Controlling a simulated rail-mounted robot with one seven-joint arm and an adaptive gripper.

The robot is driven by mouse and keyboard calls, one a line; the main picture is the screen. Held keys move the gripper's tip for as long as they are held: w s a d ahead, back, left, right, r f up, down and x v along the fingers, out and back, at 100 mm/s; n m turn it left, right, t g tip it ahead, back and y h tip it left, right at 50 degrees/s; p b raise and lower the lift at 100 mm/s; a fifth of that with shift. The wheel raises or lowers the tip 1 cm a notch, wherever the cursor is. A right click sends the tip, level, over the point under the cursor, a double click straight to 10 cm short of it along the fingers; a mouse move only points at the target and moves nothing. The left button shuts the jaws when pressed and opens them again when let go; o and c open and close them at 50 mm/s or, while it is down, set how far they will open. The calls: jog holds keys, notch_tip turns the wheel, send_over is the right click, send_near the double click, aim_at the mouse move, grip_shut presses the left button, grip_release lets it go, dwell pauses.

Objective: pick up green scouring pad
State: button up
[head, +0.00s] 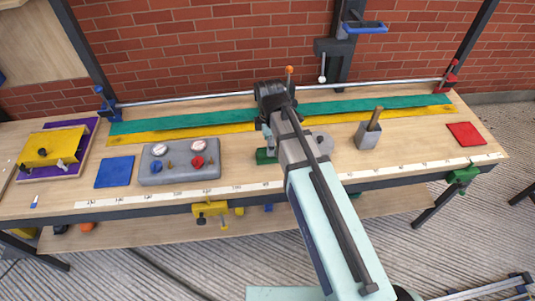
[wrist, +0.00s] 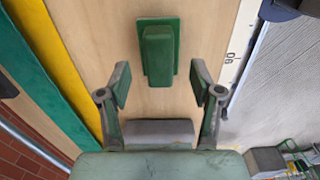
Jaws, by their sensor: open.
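The green scouring pad (wrist: 158,52) lies on the wooden bench top. In the wrist view it is a dark green block with a narrower raised part, just beyond my fingertips and roughly centred between them. In the head view it shows as a green patch (head: 265,156) left of my arm, partly hidden by it. My gripper (wrist: 160,82) is open and empty, with one finger on each side of the pad's line and the pad apart from both. In the head view my arm hides most of the gripper.
A grey control box (head: 180,162) and a blue pad (head: 114,172) lie to the left. A grey block with a wooden stick (head: 368,134) stands to the right, with a red pad (head: 466,133) farther right. Teal (head: 180,118) and yellow strips run along the back, before a metal rail.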

aim_at(262, 158)
jog(key=shift+f+p, duration=0.75)
jog(key=shift+f, duration=1.55)
jog(key=shift+c, duration=0.3)
grip_shut()
